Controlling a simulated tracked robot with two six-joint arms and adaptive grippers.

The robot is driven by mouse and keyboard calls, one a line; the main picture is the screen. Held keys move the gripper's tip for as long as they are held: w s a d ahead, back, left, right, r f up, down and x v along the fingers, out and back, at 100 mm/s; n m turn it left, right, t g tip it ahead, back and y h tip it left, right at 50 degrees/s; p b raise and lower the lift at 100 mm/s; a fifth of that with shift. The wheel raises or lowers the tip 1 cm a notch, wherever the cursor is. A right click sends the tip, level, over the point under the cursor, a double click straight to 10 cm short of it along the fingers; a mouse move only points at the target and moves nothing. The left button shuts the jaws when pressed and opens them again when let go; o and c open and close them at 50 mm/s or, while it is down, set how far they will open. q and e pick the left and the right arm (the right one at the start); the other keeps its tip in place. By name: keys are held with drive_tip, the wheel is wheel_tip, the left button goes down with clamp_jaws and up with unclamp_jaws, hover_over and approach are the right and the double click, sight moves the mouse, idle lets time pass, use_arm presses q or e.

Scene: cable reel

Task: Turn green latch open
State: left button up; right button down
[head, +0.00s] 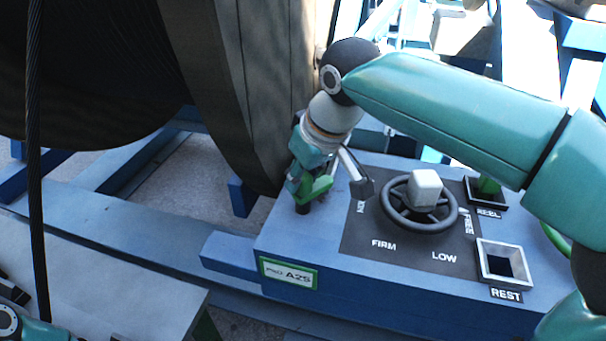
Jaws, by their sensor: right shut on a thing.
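The green latch (318,189) is at the left back corner of the blue control box (240,254), next to the cable reel. My right gripper (309,178) comes down over it from above and is shut on it. The gripper and wrist cover part of the latch, so how far it is turned is hard to tell. Part of my left arm shows in the bottom left corner. Its gripper is not in view.
A dark handwheel (398,221) with a pale knob stands on the box's panel, right of the latch. A square REST socket (503,262) and a REEL socket (486,192) lie further right. The large reel (245,90) rises close at the left; a black cable (37,180) hangs there.

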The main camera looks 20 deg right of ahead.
drive_tip(key=m+h, duration=0.2)
drive_tip(key=m, duration=0.3)
drive_tip(key=shift+r+m, duration=0.1)
drive_tip(key=shift+m, duration=0.2)
drive_tip(key=m+h, duration=0.2)
drive_tip(key=m, duration=0.3)
drive_tip(key=shift+p, duration=0.4)
drive_tip(key=shift+m, duration=0.3)
drive_tip(key=c, duration=0.9)
unclamp_jaws()
drive_tip(key=shift+g, duration=0.3)
drive_tip(key=shift+v, duration=5.9)
